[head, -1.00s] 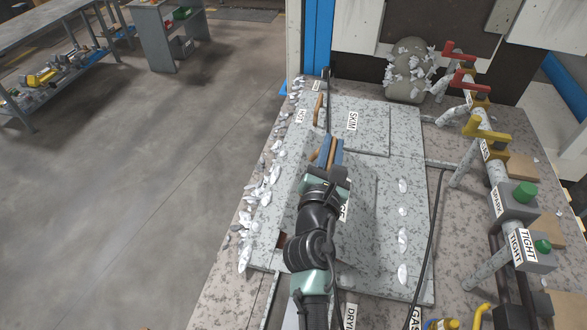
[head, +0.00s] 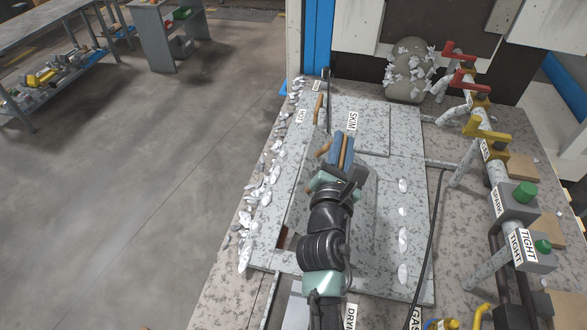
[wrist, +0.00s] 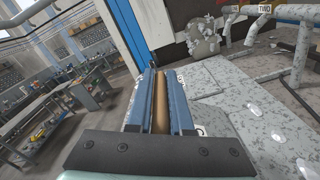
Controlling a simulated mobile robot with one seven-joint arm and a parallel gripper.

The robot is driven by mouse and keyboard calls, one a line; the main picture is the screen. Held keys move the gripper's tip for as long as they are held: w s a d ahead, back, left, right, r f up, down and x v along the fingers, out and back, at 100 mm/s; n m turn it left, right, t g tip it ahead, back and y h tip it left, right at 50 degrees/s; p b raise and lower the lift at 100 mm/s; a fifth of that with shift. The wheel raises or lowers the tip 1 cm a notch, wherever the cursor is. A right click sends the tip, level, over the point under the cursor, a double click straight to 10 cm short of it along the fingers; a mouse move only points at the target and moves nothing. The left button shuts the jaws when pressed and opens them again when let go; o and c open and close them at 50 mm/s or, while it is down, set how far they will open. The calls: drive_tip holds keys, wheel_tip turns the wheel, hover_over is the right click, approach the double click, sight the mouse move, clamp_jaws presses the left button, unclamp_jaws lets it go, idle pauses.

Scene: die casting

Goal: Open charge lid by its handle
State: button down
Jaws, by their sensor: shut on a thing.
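The charge lid (head: 364,208) is a grey speckled panel on the furnace top, largely hidden by my arm in the head view. It looks partly raised, with a dark reddish gap (head: 283,238) at its lower left. My gripper (head: 341,151) has its blue fingers shut on the lid's brown bar handle (wrist: 160,108), which runs lengthwise between them in the wrist view. The lid's lettering is hidden by my arm.
The skim lid (head: 367,122), with its own brown handle (head: 318,107), lies just beyond. Pale flakes (head: 268,180) litter the left edge. Valves with red (head: 470,78) and yellow levers (head: 486,130) and a black cable (head: 433,220) are on the right.

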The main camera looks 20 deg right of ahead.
drive_tip(key=shift+s+d+r, duration=0.1)
drive_tip(key=shift+d+r, duration=0.1)
drive_tip(key=shift+r, duration=0.05)
drive_tip(key=shift+s+d+r+m, duration=0.35)
drive_tip(key=shift+s+d+m, duration=0.15)
drive_tip(key=shift+d, duration=0.2)
drive_tip(key=shift+s+d+r+m, duration=0.35)
drive_tip(key=shift+s+d+m, duration=0.25)
drive_tip(key=shift+d, duration=0.2)
drive_tip(key=shift+w, duration=0.1)
drive_tip(key=shift+s+d+r+m, duration=0.25)
drive_tip(key=shift+s+d+m, duration=0.3)
drive_tip(key=shift+d, duration=0.25)
